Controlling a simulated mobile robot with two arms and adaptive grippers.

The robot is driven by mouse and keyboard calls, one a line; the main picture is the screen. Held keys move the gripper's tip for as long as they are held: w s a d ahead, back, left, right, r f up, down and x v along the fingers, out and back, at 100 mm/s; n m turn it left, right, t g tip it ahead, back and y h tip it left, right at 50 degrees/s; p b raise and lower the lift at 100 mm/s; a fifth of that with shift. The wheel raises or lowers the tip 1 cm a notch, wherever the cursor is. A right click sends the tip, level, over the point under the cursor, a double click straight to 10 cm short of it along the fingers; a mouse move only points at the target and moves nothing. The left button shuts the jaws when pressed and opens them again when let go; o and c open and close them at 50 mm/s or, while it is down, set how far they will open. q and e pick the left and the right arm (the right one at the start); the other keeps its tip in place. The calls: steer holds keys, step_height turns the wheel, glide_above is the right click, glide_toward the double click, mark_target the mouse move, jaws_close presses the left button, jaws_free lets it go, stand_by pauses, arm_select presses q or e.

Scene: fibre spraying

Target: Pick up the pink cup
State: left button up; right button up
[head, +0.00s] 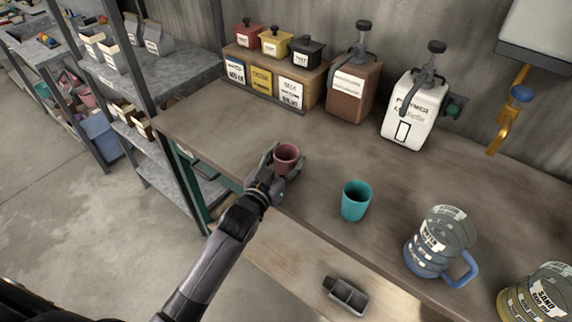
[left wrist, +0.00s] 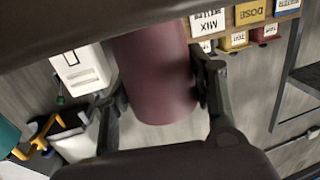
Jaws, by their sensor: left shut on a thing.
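The pink cup (head: 286,157) is at the front left part of the workbench in the head view. My left gripper (head: 279,165) is shut on it, with a finger on either side. In the left wrist view the cup (left wrist: 158,75) fills the middle, between the two dark fingers of my left gripper (left wrist: 158,100). The cup looks about upright in the head view; whether its base touches the bench is hard to tell. My right gripper is not in view.
A teal cup (head: 356,200) stands to the right of the pink cup. Further right are a blue-handled jug (head: 437,243) and a yellowish container (head: 537,297). Pump dispensers (head: 353,91) and (head: 414,110) boxes line the back.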

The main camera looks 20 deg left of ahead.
arm_select(q)
steer(key=shift+c, duration=0.2)
step_height(320, 180, up, 20)
steer(key=s+a+f+n+y, duration=0.1)
steer(key=s+f, duration=0.6)
steer(key=s, duration=0.4)
steer(key=s+a+f+y, duration=0.1)
steer(key=s+f, duration=0.6)
steer(key=s, duration=0.4)
steer(key=shift+n+y, duration=0.4)
steer(key=shift+w, duration=0.15)
steer(key=w+d+r+m+h, duration=0.1)
steer(key=w+r, duration=0.6)
steer(key=w, duration=0.4)
steer(key=w+d+r+h, duration=0.1)
steer(key=w+r, duration=0.6)
steer(key=w, duration=0.3)
steer(key=shift+w+m+h, duration=0.4)
